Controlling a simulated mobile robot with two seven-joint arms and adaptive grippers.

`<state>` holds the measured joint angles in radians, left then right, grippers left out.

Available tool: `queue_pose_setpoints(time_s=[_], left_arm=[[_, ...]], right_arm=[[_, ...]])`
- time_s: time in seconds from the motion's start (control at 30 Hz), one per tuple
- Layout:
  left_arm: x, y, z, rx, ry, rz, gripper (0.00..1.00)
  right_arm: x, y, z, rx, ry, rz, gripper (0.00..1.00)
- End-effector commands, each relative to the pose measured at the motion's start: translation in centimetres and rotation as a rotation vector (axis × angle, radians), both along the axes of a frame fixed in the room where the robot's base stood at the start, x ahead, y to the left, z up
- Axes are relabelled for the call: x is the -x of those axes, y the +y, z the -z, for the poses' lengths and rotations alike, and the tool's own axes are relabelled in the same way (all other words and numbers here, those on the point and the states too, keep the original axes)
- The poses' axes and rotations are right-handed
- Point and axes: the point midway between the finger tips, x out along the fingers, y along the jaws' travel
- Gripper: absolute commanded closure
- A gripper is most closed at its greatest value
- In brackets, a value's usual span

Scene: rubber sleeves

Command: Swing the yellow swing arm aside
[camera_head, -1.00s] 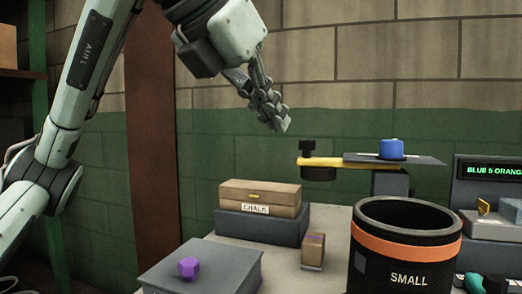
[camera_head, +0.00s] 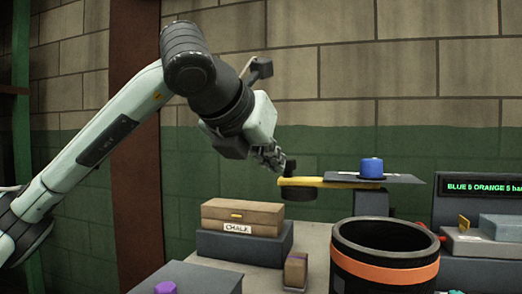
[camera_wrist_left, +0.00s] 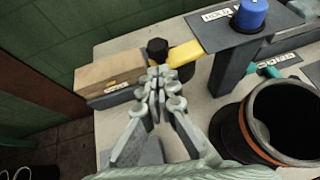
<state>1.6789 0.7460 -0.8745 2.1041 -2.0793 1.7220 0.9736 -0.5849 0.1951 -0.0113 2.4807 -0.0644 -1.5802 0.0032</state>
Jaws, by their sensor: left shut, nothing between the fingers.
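The yellow swing arm (camera_head: 325,183) reaches out to the left from the grey stand, with a black knob (camera_head: 290,168) upright at its free end and a dark round piece under that end. In the left wrist view the yellow arm (camera_wrist_left: 184,54) and the black knob (camera_wrist_left: 157,48) lie just beyond the fingertips. My left gripper (camera_head: 276,163) is shut and empty, close to the left of the knob. I cannot tell whether it touches the knob. It also shows in the left wrist view (camera_wrist_left: 158,78). My right gripper is not in view.
A blue piece (camera_head: 371,168) sits on the dark plate (camera_head: 405,179) above the stand. A black bin with an orange band (camera_head: 384,263) stands in front. A wooden chalk box (camera_head: 243,216) on a grey block stands at left. A small box (camera_head: 295,271) sits on the table.

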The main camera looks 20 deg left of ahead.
Motion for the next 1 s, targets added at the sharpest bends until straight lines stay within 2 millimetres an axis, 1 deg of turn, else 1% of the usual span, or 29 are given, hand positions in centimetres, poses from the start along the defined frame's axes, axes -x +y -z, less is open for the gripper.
queue_pose_setpoints(time_s=[0.1, 0.2, 0.57, 0.67, 0.73, 0.8, 0.9, 1.0], left_arm=[[-1.2, -0.2, -0.1, 0.000, 0.002, 0.001, 1.00], [-1.7, -0.3, 0.0, 0.000, 0.002, 0.000, 1.00], [-1.9, -0.3, 0.1, 0.000, 0.002, 0.002, 1.00], [-2.6, -0.1, 0.3, 0.002, 0.008, 0.034, 1.00], [-3.4, 0.3, 0.4, 0.003, 0.010, 0.079, 1.00], [-4.5, 0.6, 0.4, 0.005, 0.006, 0.127, 1.00], [-5.8, 0.6, 0.1, 0.002, 0.002, 0.138, 1.00], [-6.4, 0.7, 0.1, 0.000, 0.001, 0.138, 1.00]], right_arm=[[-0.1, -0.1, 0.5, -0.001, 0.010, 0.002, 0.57], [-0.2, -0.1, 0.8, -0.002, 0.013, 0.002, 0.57], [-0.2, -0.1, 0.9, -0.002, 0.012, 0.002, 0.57], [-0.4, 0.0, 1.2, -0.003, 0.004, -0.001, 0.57], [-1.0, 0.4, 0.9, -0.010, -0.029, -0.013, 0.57], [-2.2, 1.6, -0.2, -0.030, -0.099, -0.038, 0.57], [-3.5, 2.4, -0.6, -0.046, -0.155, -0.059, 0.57], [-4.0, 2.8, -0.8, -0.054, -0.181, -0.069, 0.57]])
